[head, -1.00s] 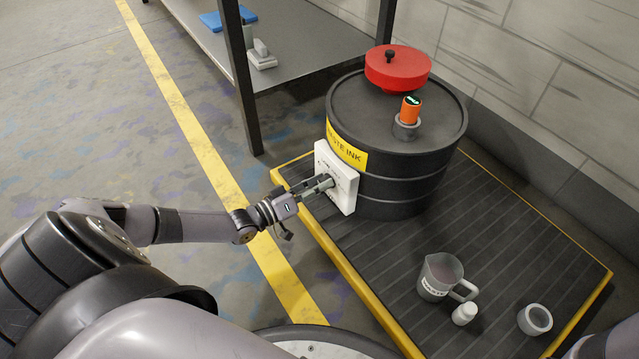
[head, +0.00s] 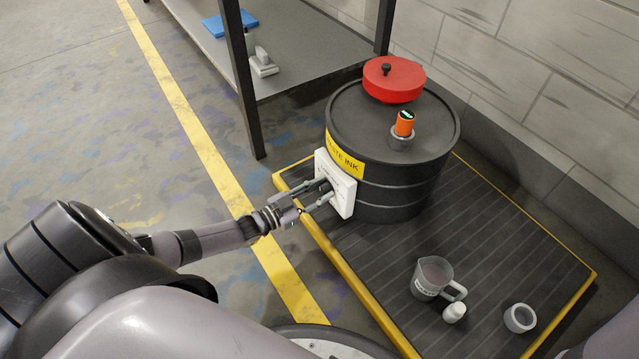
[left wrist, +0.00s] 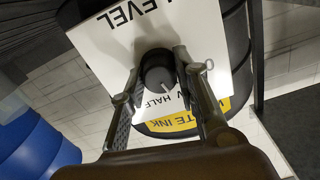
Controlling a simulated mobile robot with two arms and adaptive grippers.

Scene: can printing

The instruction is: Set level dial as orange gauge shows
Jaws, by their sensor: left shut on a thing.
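My left gripper (head: 326,188) is at the panel. In the left wrist view its fingers lie either side of the dark round level dial (left wrist: 158,74) and are shut on it. A pale mark on the dial points toward the printed "HALF" side. The panel (left wrist: 120,38) reads "LEVEL", upside down. My right gripper is out of view.
A red cap (head: 394,80) sits on the drum lid. A grey jug (head: 431,278), a white bottle (head: 454,312) and a small round cup (head: 520,318) stand on the ribbed, yellow-edged pallet (head: 480,230). A grey shelf (head: 300,50) is behind left.

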